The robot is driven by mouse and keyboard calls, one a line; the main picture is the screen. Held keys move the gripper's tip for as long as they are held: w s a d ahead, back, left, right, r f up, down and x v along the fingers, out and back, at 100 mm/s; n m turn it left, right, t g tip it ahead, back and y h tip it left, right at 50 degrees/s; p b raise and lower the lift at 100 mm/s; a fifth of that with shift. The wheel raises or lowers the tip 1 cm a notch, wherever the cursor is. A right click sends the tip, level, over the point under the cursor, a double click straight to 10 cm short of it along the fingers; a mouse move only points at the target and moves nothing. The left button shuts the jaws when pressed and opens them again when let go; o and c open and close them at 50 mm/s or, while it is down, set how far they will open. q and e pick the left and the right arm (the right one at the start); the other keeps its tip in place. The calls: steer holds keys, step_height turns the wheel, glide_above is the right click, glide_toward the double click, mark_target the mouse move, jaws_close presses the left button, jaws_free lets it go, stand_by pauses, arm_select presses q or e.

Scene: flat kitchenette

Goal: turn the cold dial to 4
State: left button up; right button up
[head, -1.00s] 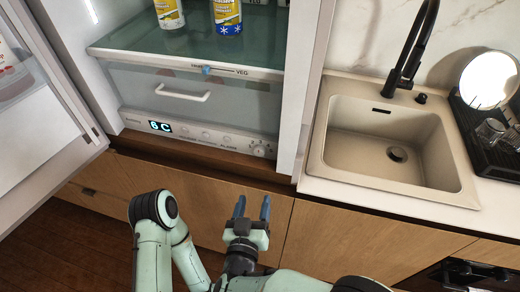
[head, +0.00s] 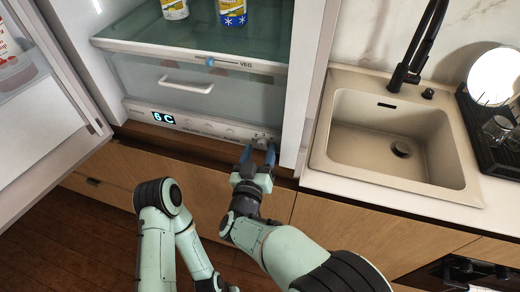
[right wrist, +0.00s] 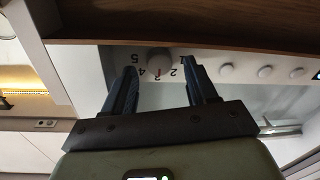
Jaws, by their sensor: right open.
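The cold dial (head: 262,140) is a small white knob at the right end of the fridge's control panel. In the right wrist view the dial (right wrist: 159,58) appears upside down, ringed by the numbers 1 to 5, with a red mark at about the 3. My right gripper (head: 258,155) is open, its fingers pointing at the panel just in front of the dial. In the right wrist view the gripper (right wrist: 162,80) has one finger on each side of the dial, apparently not touching it. My left arm shows at the lower left, but its gripper is out of view.
The control panel (head: 200,126) has a display (head: 163,117) reading 6 C and several small buttons. Above it is a drawer with a white handle (head: 186,85). The open fridge door (head: 35,115) stands left, and a sink (head: 395,145) lies right.

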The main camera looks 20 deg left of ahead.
steer(key=shift+w, duration=0.4)
steer(key=c, duration=1.1)
steer(key=shift+o, duration=0.2)
